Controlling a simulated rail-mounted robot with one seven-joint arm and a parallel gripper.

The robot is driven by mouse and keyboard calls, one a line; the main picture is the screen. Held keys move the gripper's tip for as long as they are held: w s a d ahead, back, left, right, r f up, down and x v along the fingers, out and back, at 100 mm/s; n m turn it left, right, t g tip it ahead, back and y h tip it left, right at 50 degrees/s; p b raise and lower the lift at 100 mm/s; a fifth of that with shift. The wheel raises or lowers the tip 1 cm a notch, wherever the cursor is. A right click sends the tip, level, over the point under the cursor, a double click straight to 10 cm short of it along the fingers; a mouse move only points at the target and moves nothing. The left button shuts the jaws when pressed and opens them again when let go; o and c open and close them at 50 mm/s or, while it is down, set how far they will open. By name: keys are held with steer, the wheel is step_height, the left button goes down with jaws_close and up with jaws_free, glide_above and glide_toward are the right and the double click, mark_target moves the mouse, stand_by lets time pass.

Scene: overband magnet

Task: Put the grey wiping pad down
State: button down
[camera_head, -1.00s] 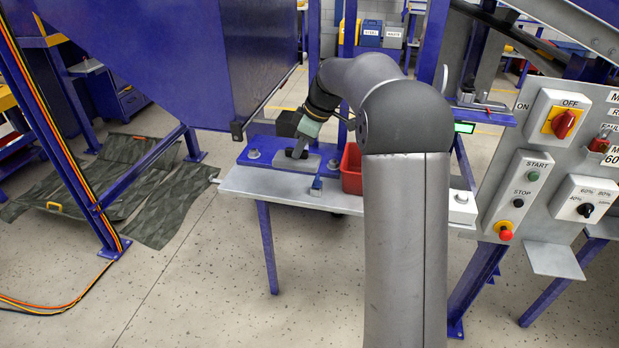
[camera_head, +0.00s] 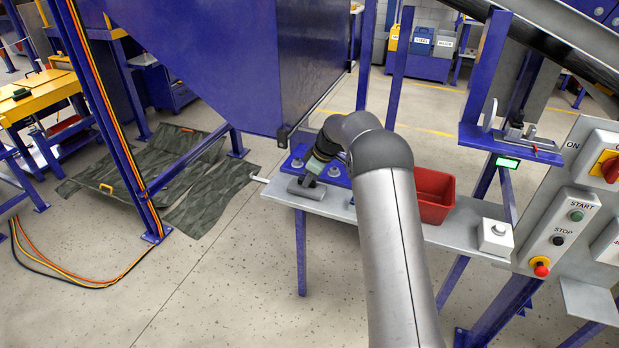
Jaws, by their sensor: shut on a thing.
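The grey wiping pad (camera_head: 307,191) is a flat grey block with a dark grip on top. It is at the left end of the grey shelf (camera_head: 454,230), close to the shelf's front edge. My gripper (camera_head: 309,180) points down at the pad and is shut on its grip. The pad looks level and at or very near the shelf surface; I cannot tell whether it touches. My wrist and arm hide part of the shelf behind and to the right of it.
A blue plate with bolts (camera_head: 334,176) lies behind the pad. A red bin (camera_head: 434,196) and a white box with a button (camera_head: 495,238) stand to the right. The blue hopper (camera_head: 215,60) hangs at the left. A camouflage sheet (camera_head: 150,175) lies on the floor.

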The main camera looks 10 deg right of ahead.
steer(key=shift+f, duration=0.3)
steer(key=shift+f, duration=0.1)
steer(key=shift+f+b, duration=0.15)
steer(key=shift+b, duration=0.15)
steer(key=c, duration=1.5)
jaws_free()
steer(key=shift+o, duration=0.2)
